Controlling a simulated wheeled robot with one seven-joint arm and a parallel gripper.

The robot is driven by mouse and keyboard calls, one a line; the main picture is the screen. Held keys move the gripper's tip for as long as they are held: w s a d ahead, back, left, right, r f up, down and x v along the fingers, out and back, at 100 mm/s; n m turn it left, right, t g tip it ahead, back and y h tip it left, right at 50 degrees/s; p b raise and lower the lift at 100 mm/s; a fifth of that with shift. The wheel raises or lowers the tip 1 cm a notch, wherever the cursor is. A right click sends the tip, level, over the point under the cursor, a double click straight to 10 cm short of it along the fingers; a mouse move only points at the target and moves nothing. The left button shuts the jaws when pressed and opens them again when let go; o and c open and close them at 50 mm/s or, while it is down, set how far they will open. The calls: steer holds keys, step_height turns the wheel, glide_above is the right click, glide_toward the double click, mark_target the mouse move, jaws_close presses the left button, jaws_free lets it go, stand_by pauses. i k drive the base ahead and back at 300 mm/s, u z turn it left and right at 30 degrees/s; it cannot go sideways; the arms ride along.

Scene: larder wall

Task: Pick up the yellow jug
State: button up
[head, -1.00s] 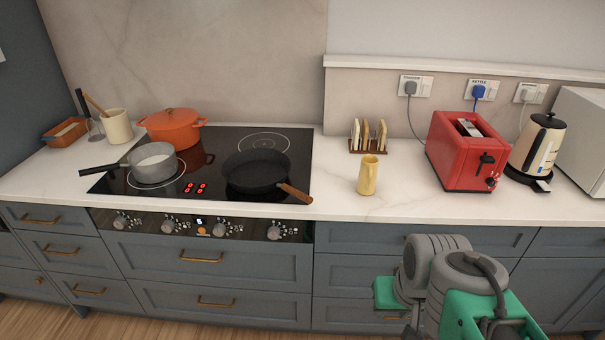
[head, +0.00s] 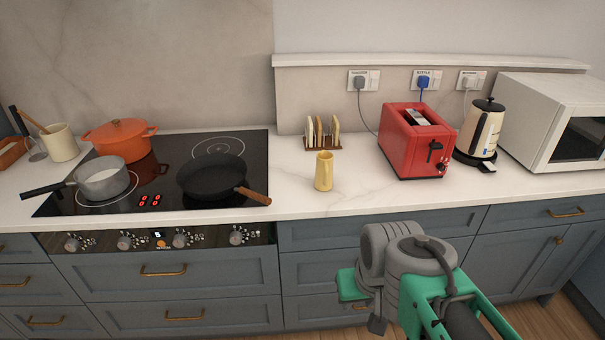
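The yellow jug (head: 324,172) stands upright on the white marble counter (head: 350,200), near its front edge. It is between the black hob and the red toaster, in front of the toast rack. Nothing touches it. My grey and green arm is at the lower right of the head view, in front of the drawers and below the jug. The fingers of my gripper cannot be made out, so what it holds does not show.
A toast rack (head: 322,136) stands just behind the jug. The red toaster (head: 414,142), kettle (head: 481,130) and microwave (head: 545,117) are to the right.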

mark_target(325, 175)
steer(key=k, duration=0.6)
steer(key=u, duration=0.6)
steer(key=i, duration=0.6)
steer(key=u, duration=0.75)
steer(key=i, duration=0.9)
steer(key=u, duration=0.05)
